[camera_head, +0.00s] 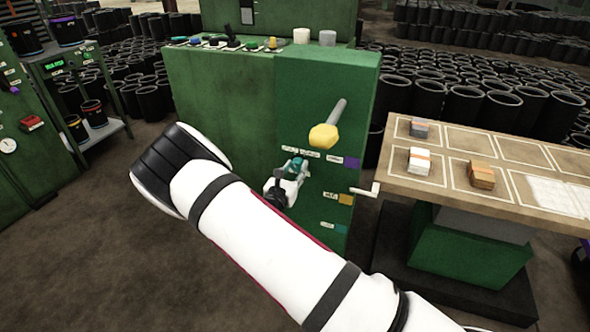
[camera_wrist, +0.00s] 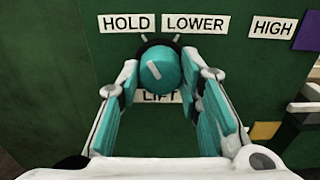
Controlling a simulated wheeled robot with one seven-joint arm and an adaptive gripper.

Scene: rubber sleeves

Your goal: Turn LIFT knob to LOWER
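The LIFT knob (camera_wrist: 160,70) is a round teal knob on a green panel, seen in the wrist view. Its white mark slants to the upper left, towards the HOLD label (camera_wrist: 126,23). The LOWER label (camera_wrist: 195,23) is at the upper right of the knob. The LIFT label (camera_wrist: 160,97) is partly hidden below it. My gripper (camera_wrist: 160,64) is open, with one teal-padded finger on each side of the knob. The right fingertip looks very close to it; contact is unclear. In the head view, my gripper (camera_head: 297,168) is at the green cabinet's front and mostly covers the knob.
A yellow-ended rod (camera_head: 323,136) sticks out above my gripper. A white handle (camera_head: 367,189) projects at the right, beside a wooden table (camera_head: 450,188) with small blocks. The HIGH label (camera_wrist: 272,28) is right of LOWER. Open floor lies left of my arm.

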